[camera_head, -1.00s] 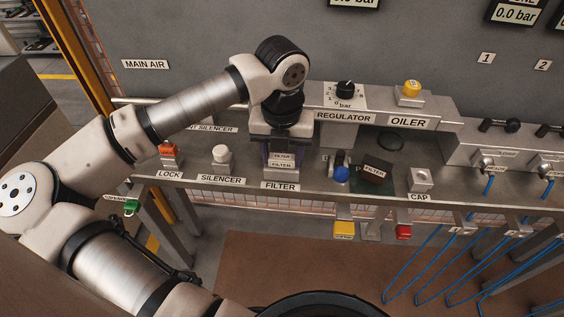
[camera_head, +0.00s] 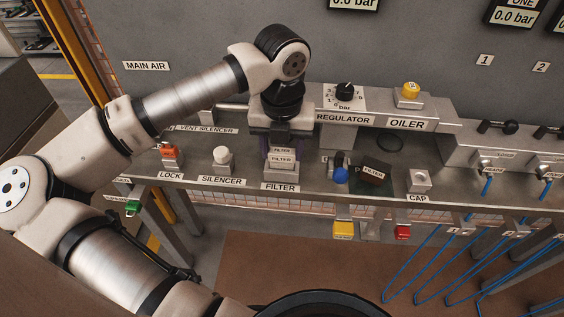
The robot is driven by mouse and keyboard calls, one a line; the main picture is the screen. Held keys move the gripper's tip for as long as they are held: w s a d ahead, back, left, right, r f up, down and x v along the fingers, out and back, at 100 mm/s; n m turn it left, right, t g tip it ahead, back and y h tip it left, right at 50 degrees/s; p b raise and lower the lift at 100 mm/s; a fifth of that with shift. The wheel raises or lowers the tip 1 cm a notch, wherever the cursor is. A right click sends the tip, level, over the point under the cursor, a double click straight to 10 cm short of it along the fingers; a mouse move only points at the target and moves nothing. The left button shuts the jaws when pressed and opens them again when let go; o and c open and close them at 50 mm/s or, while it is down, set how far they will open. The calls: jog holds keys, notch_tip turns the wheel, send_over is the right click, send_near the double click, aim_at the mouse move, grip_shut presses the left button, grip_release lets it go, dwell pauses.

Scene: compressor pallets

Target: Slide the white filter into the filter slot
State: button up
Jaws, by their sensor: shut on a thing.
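My gripper (camera_head: 281,146) points down over the shelf at the place marked FILTER (camera_head: 281,187). It is shut on the white filter (camera_head: 281,159), a pale block with FILTER labels, held between its dark fingers. The filter sits low, just behind the FILTER plate, at or very near the shelf surface. The filter slot is mostly hidden behind the filter and gripper, so I cannot tell how far the filter is inside it. A dark brown block also labelled FILTER (camera_head: 374,172) lies tilted on the shelf to the right.
The white silencer knob (camera_head: 221,155) and red lock block (camera_head: 169,152) stand to the left. A blue knob (camera_head: 341,174) and the cap block (camera_head: 419,180) stand to the right. The raised regulator ledge (camera_head: 345,119) runs behind, close to my gripper.

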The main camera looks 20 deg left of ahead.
aim_at(282, 151)
jog(key=shift+r+p, duration=0.6)
jog(key=shift+r, duration=1.25)
jog(key=shift+r, duration=0.25)
jog(key=shift+a, duration=0.1)
